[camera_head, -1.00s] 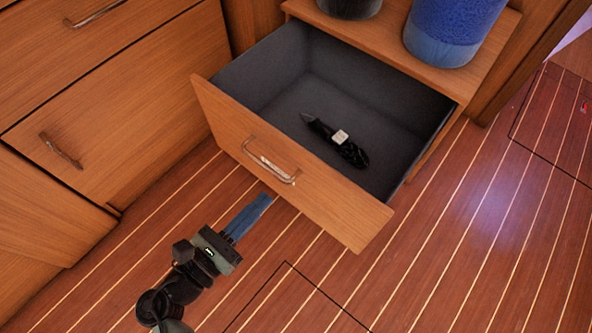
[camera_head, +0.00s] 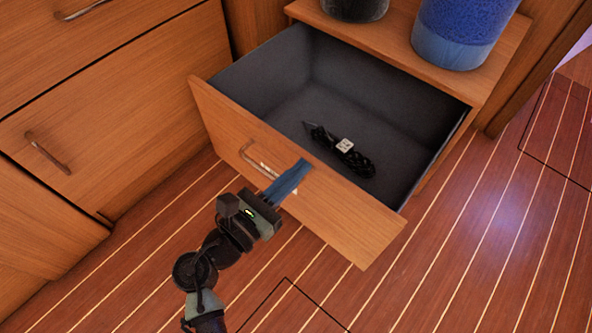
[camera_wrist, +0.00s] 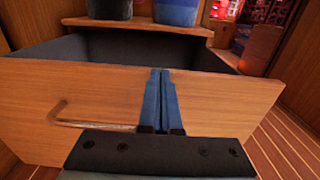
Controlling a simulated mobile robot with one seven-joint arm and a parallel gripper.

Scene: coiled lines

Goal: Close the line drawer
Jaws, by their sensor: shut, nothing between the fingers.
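The line drawer (camera_head: 335,215) stands pulled out of its wooden cabinet, with a wood front, a metal bar handle (camera_head: 258,168) and a dark grey inside. A black coiled line (camera_head: 355,160) with a white band lies on its floor. My gripper (camera_head: 302,166) is shut and empty, its blue fingers in front of the drawer front, just right of the handle. In the wrist view the shut fingers (camera_wrist: 161,75) overlap the drawer front (camera_wrist: 225,100), with the handle (camera_wrist: 75,118) to their left. I cannot tell whether the fingertips touch the front.
A blue container (camera_head: 455,35) and a dark container (camera_head: 355,8) stand on the cabinet top above the drawer. Wooden cabinets with closed fronts (camera_head: 120,125) are at the left. The striped wood floor (camera_head: 480,230) at the right is clear.

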